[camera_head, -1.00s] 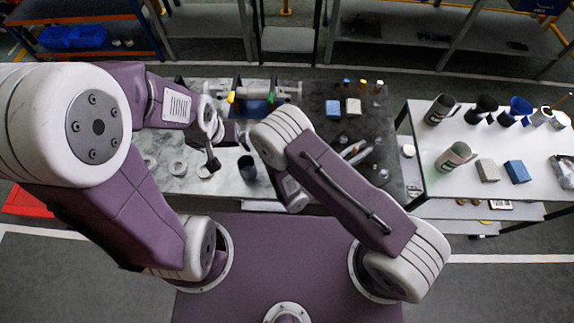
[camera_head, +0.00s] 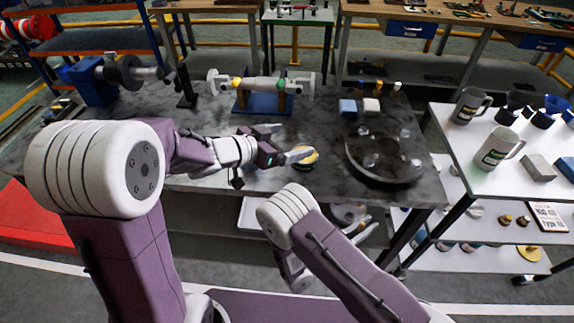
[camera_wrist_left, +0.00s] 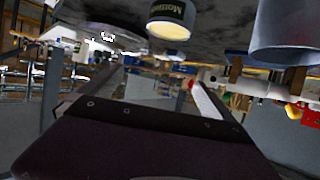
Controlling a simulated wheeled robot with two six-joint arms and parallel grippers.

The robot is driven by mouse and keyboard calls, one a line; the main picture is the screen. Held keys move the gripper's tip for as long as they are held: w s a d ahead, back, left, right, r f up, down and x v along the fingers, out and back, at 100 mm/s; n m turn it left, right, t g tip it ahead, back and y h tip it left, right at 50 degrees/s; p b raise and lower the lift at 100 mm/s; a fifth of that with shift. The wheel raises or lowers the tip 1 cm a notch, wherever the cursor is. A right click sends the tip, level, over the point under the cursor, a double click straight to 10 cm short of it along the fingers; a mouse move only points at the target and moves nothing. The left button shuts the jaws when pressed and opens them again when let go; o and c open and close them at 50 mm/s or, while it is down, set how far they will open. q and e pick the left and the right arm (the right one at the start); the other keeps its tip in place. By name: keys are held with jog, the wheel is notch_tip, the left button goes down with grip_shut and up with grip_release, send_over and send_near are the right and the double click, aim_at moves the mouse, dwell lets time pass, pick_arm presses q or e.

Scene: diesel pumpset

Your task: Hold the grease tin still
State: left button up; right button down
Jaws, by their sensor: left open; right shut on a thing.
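The grease tin (camera_head: 307,160), small with a yellow top and a dark side, stands on the dark marbled table near its front edge. In the left wrist view a tin with a dark label and pale yellow lid (camera_wrist_left: 170,22) appears upside down at the top. My left gripper (camera_head: 284,143) is open, low over the table, with its fingers pointing right. One finger is right beside the tin; I cannot tell if they touch. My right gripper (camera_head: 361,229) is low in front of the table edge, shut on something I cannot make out.
A pump assembly on a blue base (camera_head: 264,103) stands behind the left gripper. A round dark tray (camera_head: 384,178) lies to the right. A white table (camera_head: 500,185) with mugs stands further right. Blue and white blocks sit at the back.

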pick_arm(q)
notch_tip(320, 180, down, 9)
jog(key=b, duration=0.4)
jog(key=shift+a+r, duration=0.1)
jog(key=shift+r, duration=0.05)
jog(key=b+x, duration=0.1)
jog(key=x, duration=0.6)
jog(key=shift+w+b, duration=0.2)
jog(key=shift+b, duration=0.2)
pick_arm(e)
notch_tip(320, 180, down, 6)
jog(key=shift+f, duration=0.2)
pick_arm(q)
jog(key=shift+d, duration=0.2)
jog(key=shift+c, duration=1.1)
jog(key=c, duration=1.6)
